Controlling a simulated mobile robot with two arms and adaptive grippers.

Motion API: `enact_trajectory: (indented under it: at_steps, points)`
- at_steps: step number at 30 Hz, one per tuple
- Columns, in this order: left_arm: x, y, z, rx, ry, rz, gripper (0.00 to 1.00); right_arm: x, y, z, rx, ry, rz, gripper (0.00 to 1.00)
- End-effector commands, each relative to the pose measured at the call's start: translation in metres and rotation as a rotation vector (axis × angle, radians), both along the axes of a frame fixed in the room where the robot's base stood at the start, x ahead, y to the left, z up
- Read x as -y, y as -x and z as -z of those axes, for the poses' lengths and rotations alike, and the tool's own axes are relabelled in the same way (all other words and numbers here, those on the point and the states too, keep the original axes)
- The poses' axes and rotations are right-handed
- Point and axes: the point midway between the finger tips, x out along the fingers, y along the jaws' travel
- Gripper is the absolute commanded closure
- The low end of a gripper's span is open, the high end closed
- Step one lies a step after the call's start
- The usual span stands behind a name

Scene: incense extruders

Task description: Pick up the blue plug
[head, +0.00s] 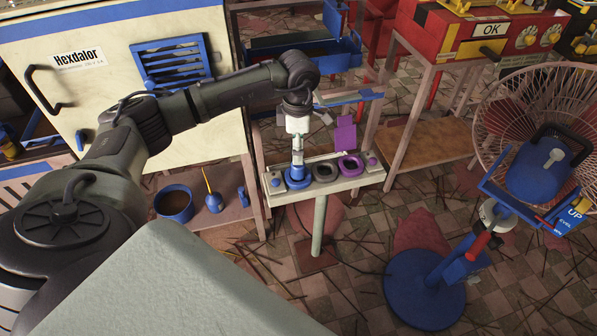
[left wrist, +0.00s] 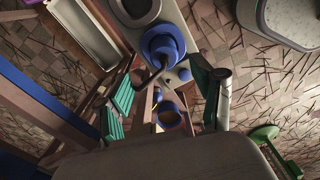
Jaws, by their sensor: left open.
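The blue plug (head: 297,178) sits at the left end of a narrow pale stand (head: 340,182) in the head view. In the left wrist view the blue plug (left wrist: 161,46) is at the top centre, with a round raised middle and a wider rim. My left gripper (head: 298,154) points down just above the plug and partly covers it. In the left wrist view my left gripper (left wrist: 164,68) has its teal-padded fingers spread apart with nothing held. Whether the fingertips touch the plug is unclear. My right gripper is out of view.
Beside the plug are a dark round socket (head: 324,171) and a purple ring (head: 351,165), with an upright purple plate (head: 345,134) behind. A white cabinet (head: 110,85) stands left, above a shelf with a blue pot (head: 174,203). A fan (head: 535,125) stands right.

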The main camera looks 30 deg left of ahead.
Motion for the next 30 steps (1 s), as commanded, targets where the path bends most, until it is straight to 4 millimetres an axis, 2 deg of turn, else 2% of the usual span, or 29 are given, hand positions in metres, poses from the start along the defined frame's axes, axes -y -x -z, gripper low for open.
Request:
enact_trajectory:
  at_steps: [3, 8, 16, 20, 26, 30]
  points:
    - [0.001, 0.0, 0.014, 0.0, 0.001, 0.001, 0.32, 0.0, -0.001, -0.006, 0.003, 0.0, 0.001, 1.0]
    - [0.001, 0.002, 0.025, -0.002, 0.002, 0.002, 0.32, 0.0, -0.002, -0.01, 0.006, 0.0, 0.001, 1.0]
    - [0.001, 0.008, 0.063, -0.003, 0.003, 0.002, 0.32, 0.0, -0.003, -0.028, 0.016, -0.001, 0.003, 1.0]
    - [0.0, 0.007, 0.07, 0.0, 0.002, 0.002, 0.32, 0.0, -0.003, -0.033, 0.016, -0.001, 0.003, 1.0]
    - [0.0, 0.007, 0.07, 0.0, 0.002, 0.002, 0.32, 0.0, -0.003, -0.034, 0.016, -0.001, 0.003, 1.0]
    - [0.0, 0.007, 0.07, 0.0, 0.002, 0.002, 0.54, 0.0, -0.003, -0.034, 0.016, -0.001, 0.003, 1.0]
